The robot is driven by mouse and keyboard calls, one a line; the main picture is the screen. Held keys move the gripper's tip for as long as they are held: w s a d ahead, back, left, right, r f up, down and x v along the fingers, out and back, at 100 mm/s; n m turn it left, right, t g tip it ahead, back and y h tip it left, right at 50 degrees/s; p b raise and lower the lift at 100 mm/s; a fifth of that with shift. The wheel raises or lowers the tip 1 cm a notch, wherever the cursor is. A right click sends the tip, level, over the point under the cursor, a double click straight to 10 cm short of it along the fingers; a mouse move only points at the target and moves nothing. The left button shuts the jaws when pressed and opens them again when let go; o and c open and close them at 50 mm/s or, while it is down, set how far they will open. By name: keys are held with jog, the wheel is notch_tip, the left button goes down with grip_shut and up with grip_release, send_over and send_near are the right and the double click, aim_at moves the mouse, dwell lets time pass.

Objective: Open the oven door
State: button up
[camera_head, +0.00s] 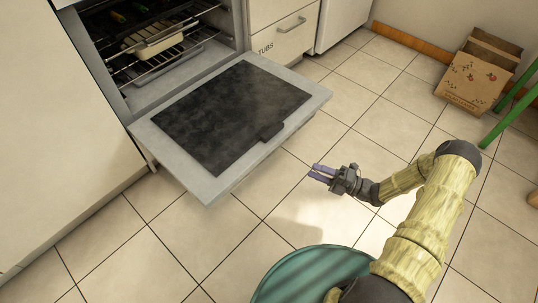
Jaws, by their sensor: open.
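The oven door (298,101) is folded down and lies about level in front of the oven (118,100). Its dark, smudged inner panel faces up. A dark block (271,132) sits near the door's front edge. The oven's inside is exposed, with wire racks and a light-coloured dish (158,41) on a rack. My gripper (322,173) is open and empty. In the picture it is below and right of the door's front edge, apart from it, over the floor tiles.
A drawer marked "TUBS" (283,40) is right of the oven. A pale cabinet (60,130) stands to the left. Tiled floor (375,85) is clear between.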

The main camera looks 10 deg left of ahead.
aim_at(269, 153)
jog(key=shift+a, duration=0.1)
jog(key=b+x, duration=0.3)
jog(key=x, duration=0.2)
jog(key=b+x, duration=0.3)
jog(key=x, duration=0.2)
jog(key=b+x, duration=0.3)
jog(key=x, duration=0.3)
jog(key=shift+a+f, duration=0.2)
jog(key=shift+f, duration=0.05)
jog(key=shift+w+a+r, duration=0.1)
jog(key=shift+a+r, duration=0.15)
jog(key=shift+a, duration=0.2)
grip_shut()
